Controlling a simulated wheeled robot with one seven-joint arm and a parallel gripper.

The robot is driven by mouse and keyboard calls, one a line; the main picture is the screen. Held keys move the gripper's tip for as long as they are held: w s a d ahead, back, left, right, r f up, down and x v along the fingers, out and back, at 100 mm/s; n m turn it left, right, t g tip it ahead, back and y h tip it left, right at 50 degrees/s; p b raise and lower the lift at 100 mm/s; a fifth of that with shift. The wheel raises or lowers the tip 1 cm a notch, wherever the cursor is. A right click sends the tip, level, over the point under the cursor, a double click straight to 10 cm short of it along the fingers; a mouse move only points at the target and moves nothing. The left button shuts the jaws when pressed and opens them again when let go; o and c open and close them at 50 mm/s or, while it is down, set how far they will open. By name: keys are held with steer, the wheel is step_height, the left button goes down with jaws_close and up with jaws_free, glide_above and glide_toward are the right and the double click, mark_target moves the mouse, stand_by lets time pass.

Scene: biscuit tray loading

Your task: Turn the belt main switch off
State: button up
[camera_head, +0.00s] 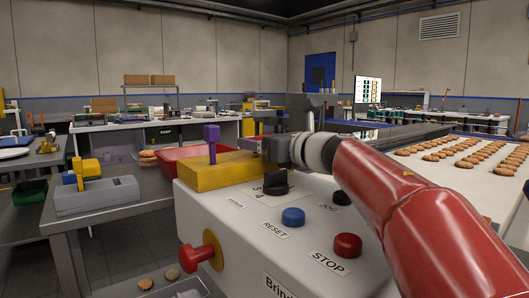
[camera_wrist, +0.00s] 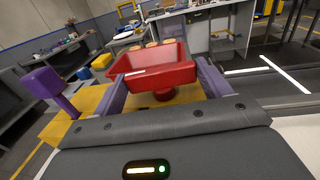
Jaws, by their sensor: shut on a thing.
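A white control box (camera_head: 260,225) fills the middle of the head view. A black rotary switch (camera_head: 275,183) sits on its top. A red knob on a yellow disc (camera_head: 190,258) stands out from its side. A yellow block with an upright purple post (camera_head: 212,150) is at the box's back left. My gripper (camera_head: 258,148) is at the block's right end, above and behind the black switch. In the wrist view its purple-grey fingers (camera_wrist: 163,85) stand apart over the yellow, a red shape between them. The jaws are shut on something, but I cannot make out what.
A blue RESET button (camera_head: 293,217) and red STOP button (camera_head: 347,246) sit on the box near my arm. A red tray (camera_head: 180,163) stands behind the box. A biscuit-covered white surface (camera_head: 410,180) lies at right. A grey box (camera_head: 97,197) stands on the left table.

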steer(key=shift+a+f+m+t+h, duration=0.1)
steer(key=shift+m+t+h, duration=0.55)
steer(key=shift+h, duration=0.25)
steer(key=o, duration=1)
steer(key=shift+b+v, duration=0.5)
steer(key=shift+v, duration=3.5)
